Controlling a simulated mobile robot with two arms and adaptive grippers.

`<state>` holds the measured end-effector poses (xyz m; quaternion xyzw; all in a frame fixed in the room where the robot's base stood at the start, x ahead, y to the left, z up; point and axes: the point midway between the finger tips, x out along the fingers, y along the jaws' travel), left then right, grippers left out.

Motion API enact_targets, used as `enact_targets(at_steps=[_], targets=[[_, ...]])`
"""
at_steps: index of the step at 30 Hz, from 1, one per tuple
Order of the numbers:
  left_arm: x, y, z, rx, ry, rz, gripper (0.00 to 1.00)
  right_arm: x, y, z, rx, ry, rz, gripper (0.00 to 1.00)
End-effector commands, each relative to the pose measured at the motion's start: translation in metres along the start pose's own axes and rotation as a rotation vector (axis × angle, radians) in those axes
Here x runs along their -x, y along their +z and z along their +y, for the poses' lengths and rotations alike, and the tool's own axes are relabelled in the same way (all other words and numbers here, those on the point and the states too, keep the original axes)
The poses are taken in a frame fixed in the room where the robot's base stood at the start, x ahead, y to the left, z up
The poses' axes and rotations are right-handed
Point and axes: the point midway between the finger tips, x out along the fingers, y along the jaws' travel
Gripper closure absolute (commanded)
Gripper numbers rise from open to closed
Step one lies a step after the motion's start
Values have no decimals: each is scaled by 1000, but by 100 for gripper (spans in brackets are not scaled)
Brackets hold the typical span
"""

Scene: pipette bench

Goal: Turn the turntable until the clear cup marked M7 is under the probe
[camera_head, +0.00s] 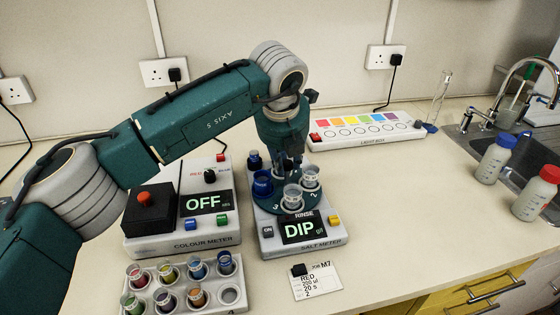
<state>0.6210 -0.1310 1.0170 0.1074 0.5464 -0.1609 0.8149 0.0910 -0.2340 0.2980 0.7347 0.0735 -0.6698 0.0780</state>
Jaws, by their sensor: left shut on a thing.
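The dark turntable (272,206) sits on the white salt meter (320,240), with 3 and 2 on its rim. One clear cup (293,196) stands at its front and another clear cup (311,178) at its right. A blue cup (262,184) stands at its left. The marks on the cups are too small to read, so I cannot tell which is M7. My left gripper (287,163) points down over the turntable, shut on a part of it that its own fingers hide. I cannot make out the probe. My right gripper is out of view.
The colour meter (145,241) reads OFF, left of the salt meter, whose screen (304,229) reads DIP. A rack of coloured cups (180,309) is at the front left. A job card (325,285) lies in front. The light box (370,143) is behind.

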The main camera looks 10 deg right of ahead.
Motion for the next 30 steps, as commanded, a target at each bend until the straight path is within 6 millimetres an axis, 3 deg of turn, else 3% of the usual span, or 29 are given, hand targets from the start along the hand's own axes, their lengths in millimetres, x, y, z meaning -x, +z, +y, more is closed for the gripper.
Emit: enact_targets(at_steps=[1,12,13,15,25,30], targets=[[5,7,-1,2,-2,-19,100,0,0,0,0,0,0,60],[5,7,-1,3,-2,-19,100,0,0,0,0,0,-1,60],[5,7,-1,3,-2,-19,71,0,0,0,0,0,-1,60],[5,7,0,3,-1,-18,58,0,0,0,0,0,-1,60],[4,3,-1,2,0,-9,58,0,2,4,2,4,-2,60],[25,4,0,1,0,-11,58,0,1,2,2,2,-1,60]])
